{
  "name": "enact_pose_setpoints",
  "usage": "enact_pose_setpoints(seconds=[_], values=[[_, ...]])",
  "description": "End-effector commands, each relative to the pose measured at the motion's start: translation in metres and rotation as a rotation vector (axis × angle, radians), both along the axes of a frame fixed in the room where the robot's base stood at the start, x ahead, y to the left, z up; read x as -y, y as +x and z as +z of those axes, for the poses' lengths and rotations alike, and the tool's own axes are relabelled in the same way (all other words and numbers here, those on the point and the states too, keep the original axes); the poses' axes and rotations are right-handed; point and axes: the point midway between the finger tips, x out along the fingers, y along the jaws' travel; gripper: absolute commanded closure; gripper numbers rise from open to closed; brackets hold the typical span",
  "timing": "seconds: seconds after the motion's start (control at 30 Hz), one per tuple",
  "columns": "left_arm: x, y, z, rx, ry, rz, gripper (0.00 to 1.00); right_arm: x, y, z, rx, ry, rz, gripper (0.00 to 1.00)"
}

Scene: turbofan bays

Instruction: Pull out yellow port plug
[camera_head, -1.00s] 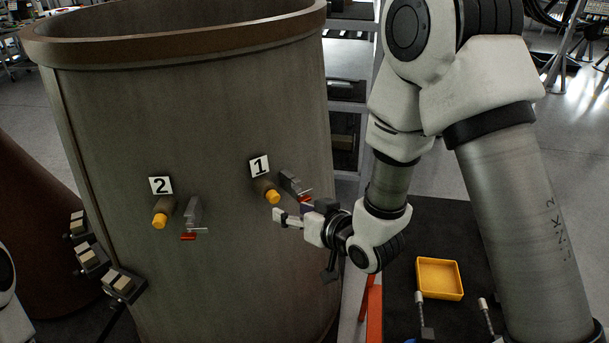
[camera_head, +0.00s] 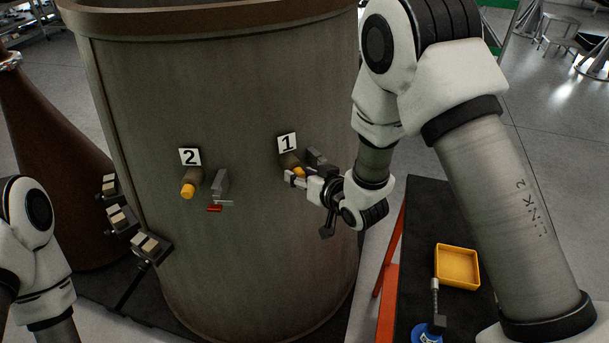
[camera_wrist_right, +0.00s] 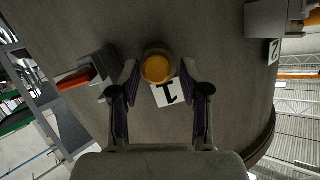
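The yellow port plug 1 (camera_head: 299,171) sits in its brown port on the grey casing (camera_head: 250,90), beside the label "1" (camera_head: 287,143). In the right wrist view the plug's round yellow end (camera_wrist_right: 157,68) lies between the tips of my right gripper (camera_wrist_right: 160,80). Its two fingers are spread, with a gap on each side of the plug. In the head view my right gripper (camera_head: 296,179) is close in front of the plug and partly covers it. A second yellow plug (camera_head: 188,191) sits in its port by the label "2" (camera_head: 190,157). My left gripper is out of view; only arm links show.
A grey latch with a red tip (camera_wrist_right: 78,78) is close beside plug 1. Another latch (camera_head: 220,186) is beside plug 2. Small blocks on brackets (camera_head: 122,218) stand at the casing's left. A yellow tray (camera_head: 457,266) lies on a dark-topped cart (camera_head: 425,215) at right.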

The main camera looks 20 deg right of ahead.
Motion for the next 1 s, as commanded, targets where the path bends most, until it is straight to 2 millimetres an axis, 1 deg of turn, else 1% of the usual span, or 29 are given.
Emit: enact_pose_setpoints(seconds=[0.03,0.07,0.1,0.43,1.0], values=[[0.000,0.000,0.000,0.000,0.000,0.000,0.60,0.000,0.000,0.000,0.000,0.000,0.000,0.82],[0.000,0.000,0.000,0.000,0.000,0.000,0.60,0.000,0.000,0.000,0.000,0.000,0.000,0.92],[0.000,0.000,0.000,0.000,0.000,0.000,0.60,0.000,0.000,0.000,0.000,0.000,0.000,1.00],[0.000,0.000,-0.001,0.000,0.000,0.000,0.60,0.001,-0.003,0.000,0.001,0.000,-0.001,1.00],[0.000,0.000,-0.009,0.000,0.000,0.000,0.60,0.009,-0.048,-0.002,-0.004,0.001,-0.001,1.00]])
